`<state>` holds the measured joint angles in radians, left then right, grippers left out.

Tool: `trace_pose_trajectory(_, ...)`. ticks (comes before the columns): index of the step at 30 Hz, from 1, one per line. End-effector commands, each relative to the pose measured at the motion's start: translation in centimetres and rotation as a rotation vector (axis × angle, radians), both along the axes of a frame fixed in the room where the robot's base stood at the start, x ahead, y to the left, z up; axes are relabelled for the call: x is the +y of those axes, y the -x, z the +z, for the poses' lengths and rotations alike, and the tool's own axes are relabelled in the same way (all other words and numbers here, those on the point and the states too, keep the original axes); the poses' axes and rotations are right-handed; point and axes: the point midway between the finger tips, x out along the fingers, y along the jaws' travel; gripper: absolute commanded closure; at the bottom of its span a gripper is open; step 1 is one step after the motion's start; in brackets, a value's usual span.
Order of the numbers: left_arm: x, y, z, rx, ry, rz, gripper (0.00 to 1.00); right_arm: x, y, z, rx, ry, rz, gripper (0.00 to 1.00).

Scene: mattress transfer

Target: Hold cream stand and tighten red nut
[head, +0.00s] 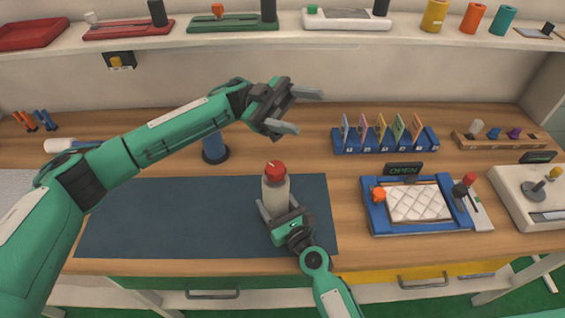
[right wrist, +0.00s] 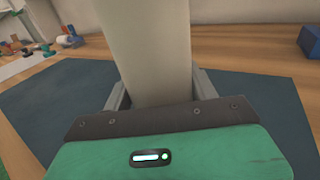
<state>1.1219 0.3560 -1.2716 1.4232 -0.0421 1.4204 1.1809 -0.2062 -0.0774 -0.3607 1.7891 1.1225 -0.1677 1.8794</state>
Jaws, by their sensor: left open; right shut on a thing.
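The cream stand (head: 275,193) stands upright on the dark mat, a pale column with the red nut (head: 275,170) on its top. My right gripper (head: 278,212) is shut around the lower part of the stand from the front. In the right wrist view the stand (right wrist: 148,50) rises between the two fingers of my right gripper (right wrist: 155,97); the nut is out of that view. My left gripper (head: 308,112) is open and empty, above and behind the stand, apart from the nut. Its fingers point right.
The dark mat (head: 140,220) is mostly bare. A blue cylinder on a round base (head: 214,145) stands behind it, under my left arm. A blue tray with a quilted pad (head: 415,203) and an OPEN sign lies right. A blue rack of cards (head: 385,140) stands behind.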

Motion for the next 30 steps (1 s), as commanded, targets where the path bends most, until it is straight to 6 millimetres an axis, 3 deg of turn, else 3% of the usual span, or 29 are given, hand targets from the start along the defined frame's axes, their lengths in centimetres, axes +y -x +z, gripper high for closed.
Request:
trace_pose_trajectory(6,2.1,-2.1,3.2,0.144,0.21,0.345,0.41,0.0,-0.1,0.3,-0.004,-0.002,-0.001,0.96)
trace_pose_trajectory(11,4.2,-3.8,2.8,0.25,0.287,0.603,0.41,0.0,-0.1,0.3,-0.004,-0.002,-0.001,0.96)
trace_pose_trajectory(17,6.7,-5.2,-0.3,0.358,0.274,0.891,0.41,0.0,-0.1,0.3,-0.004,-0.002,-0.001,0.96)
trace_pose_trajectory(22,8.6,-5.3,-4.1,0.421,0.179,1.102,0.41,0.0,-0.1,0.3,-0.004,-0.002,-0.001,0.96)
trace_pose_trajectory(30,11.0,-2.8,-11.2,0.449,-0.096,1.325,0.41,0.0,-0.1,0.3,-0.004,-0.002,-0.001,0.96)
